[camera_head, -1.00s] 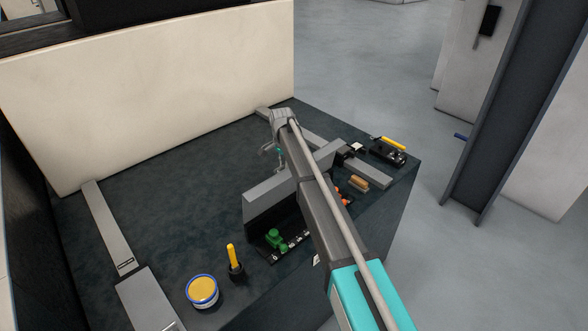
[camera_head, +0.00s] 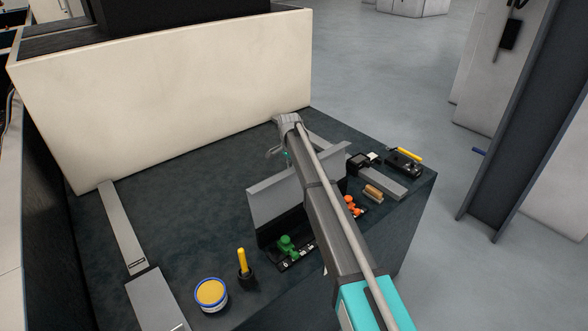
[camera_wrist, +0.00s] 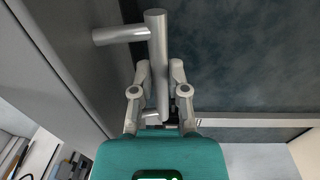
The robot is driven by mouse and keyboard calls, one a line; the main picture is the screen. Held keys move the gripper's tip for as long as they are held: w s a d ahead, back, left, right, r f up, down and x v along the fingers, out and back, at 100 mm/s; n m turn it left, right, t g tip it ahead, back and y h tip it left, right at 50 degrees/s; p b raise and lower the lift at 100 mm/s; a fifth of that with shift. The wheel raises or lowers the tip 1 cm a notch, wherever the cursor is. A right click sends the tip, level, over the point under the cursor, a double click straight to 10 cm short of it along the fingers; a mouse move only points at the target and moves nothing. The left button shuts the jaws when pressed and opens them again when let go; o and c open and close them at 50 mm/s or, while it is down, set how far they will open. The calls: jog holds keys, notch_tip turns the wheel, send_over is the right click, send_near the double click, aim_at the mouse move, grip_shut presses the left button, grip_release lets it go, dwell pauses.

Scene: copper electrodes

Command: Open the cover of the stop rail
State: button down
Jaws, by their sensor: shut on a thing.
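The grey cover (camera_head: 280,197) of the stop rail is raised, its long face standing tilted behind the black rail (camera_head: 297,262). A green stop (camera_head: 288,246) and an orange stop (camera_head: 352,206) show on the rail side. My gripper (camera_head: 283,153) is behind the cover in the head view, partly hidden by my arm. In the wrist view my gripper (camera_wrist: 160,88) is shut around the cover's round grey handle bar (camera_wrist: 157,50). The cover's grey surface (camera_wrist: 55,60) fills the left of that view. My arm hides the middle of the cover in the head view.
A yellow-topped tin (camera_head: 211,293) and a yellow-handled tool in a black holder (camera_head: 243,265) stand at the front. Black devices (camera_head: 404,165) lie at the right edge. A cream wall panel (camera_head: 170,100) bounds the back.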

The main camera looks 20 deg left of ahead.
jog(key=c, duration=1.1)
grip_release()
jog(key=shift+w+a, duration=0.25)
jog(key=shift+a, duration=0.2)
jog(key=o, duration=0.5)
jog(key=shift+w+a+f, duration=0.15)
jog(key=shift+f, duration=0.15)
jog(key=shift+c, duration=0.2)
jog(key=shift+d+r, duration=0.1)
jog(key=shift+d, duration=0.15)
